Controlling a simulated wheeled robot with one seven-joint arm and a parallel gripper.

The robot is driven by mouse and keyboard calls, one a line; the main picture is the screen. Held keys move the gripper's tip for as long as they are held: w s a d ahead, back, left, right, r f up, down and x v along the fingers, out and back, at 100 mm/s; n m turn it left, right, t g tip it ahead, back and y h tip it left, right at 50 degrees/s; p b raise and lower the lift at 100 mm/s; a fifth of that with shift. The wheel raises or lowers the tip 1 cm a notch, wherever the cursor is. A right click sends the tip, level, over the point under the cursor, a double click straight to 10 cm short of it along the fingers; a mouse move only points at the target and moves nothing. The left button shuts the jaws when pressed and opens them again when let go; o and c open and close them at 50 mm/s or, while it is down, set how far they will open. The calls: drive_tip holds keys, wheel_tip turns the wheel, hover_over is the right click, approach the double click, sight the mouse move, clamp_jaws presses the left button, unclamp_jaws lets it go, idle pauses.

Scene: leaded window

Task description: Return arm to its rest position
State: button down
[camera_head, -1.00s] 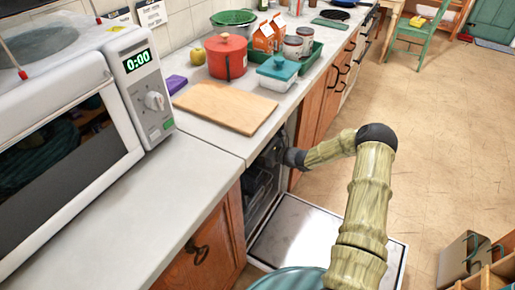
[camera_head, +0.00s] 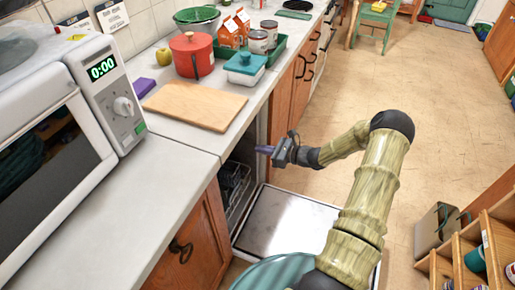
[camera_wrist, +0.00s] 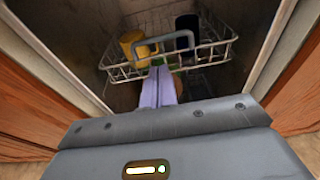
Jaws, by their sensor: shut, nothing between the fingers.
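My gripper (camera_head: 266,150) is in front of the open dishwasher, above its lowered door (camera_head: 285,222). Its fingers are together with nothing between them and point left toward the opening. In the wrist view my gripper (camera_wrist: 158,75) points into the dishwasher, toward a wire rack (camera_wrist: 205,57). A yellow cup (camera_wrist: 134,46) and a dark cup (camera_wrist: 186,32) stand in the rack. The rack also shows partly in the head view (camera_head: 234,184).
The counter (camera_head: 175,170) holds a microwave (camera_head: 108,80), a wooden board (camera_head: 195,104), a red pot (camera_head: 194,55) and a teal-lidded container (camera_head: 245,67). Open floor (camera_head: 400,85) lies to the right. A wooden shelf unit (camera_head: 490,240) stands at lower right.

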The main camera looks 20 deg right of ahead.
idle(0.4)
drive_tip(key=s+a+r+n+g, duration=0.2)
drive_tip(key=s+a+n+g, duration=0.4)
drive_tip(key=a+n, duration=0.1)
drive_tip(key=s+a+r+n+g+h, duration=0.1)
drive_tip(key=s+r+n+g+h, duration=0.1)
drive_tip(key=s+r+n+h, duration=0.3)
drive_tip(key=s+r+n+g+h, duration=0.2)
drive_tip(key=s+n+h, duration=0.1)
drive_tip(key=s+n, duration=0.4)
drive_tip(key=s+d+r+n+t+h, duration=0.1)
drive_tip(key=s+r+n+t+h, duration=0.1)
drive_tip(key=s+r+n+h, duration=0.4)
wheel_tip(320, 180, up, 19)
drive_tip(key=s+n+y+p, duration=0.1)
drive_tip(key=s+p, duration=0.1)
drive_tip(key=p, duration=1.5)
drive_tip(key=shift+y, duration=0.4)
drive_tip(key=shift+s+d, duration=0.1)
